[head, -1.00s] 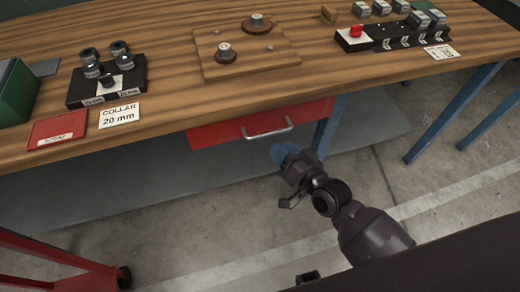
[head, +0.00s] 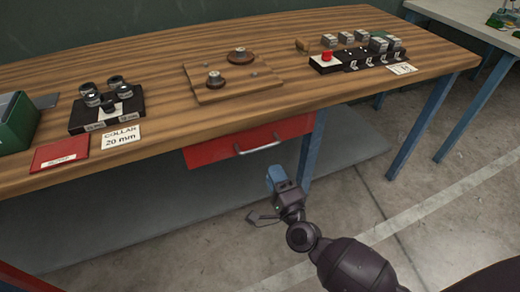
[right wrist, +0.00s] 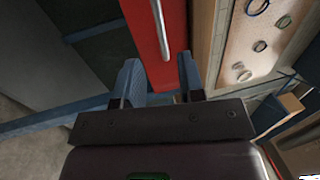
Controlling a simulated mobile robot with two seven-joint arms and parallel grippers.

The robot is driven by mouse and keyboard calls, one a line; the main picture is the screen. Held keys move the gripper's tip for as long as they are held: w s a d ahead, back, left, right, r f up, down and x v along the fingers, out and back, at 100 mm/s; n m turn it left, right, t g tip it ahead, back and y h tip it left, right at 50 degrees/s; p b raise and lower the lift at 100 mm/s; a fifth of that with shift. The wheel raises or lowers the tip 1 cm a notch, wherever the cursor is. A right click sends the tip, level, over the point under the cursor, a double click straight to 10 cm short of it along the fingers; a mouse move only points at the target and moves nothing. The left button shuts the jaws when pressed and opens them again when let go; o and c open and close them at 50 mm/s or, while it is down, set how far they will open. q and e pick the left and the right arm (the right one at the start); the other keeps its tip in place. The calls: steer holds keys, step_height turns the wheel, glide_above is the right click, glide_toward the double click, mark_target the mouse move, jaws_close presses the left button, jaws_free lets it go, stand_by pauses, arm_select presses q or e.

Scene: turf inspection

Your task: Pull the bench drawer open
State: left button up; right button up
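The red bench drawer (head: 215,151) hangs under the wooden bench top, its front looking flush below the edge. A silver bar handle (head: 258,148) is on its front. My right gripper (head: 275,178) is below and a little right of the handle, apart from it. In the right wrist view the blue fingers of this gripper (right wrist: 160,82) are spread with nothing between them. The red drawer front (right wrist: 145,25) and the handle (right wrist: 160,25) show beyond the fingers, the handle's line running between them. My left gripper is not in view.
On the bench (head: 150,150) are a green bin (head: 18,125), a red card (head: 60,152), a black collar holder (head: 75,122), a wooden board (head: 245,90) and a black block rack (head: 330,68). A blue bench leg (head: 312,155) stands right of the drawer. The floor in front is clear.

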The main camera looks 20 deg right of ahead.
mark_target(261, 149)
steer(key=w, duration=0.3)
steer(key=w+r, duration=0.1)
steer(key=w, duration=0.2)
steer(key=w+r, duration=0.1)
steer(key=w, duration=0.2)
steer(key=shift+w+a, duration=0.1)
steer(key=shift+a, duration=0.05)
jaws_close()
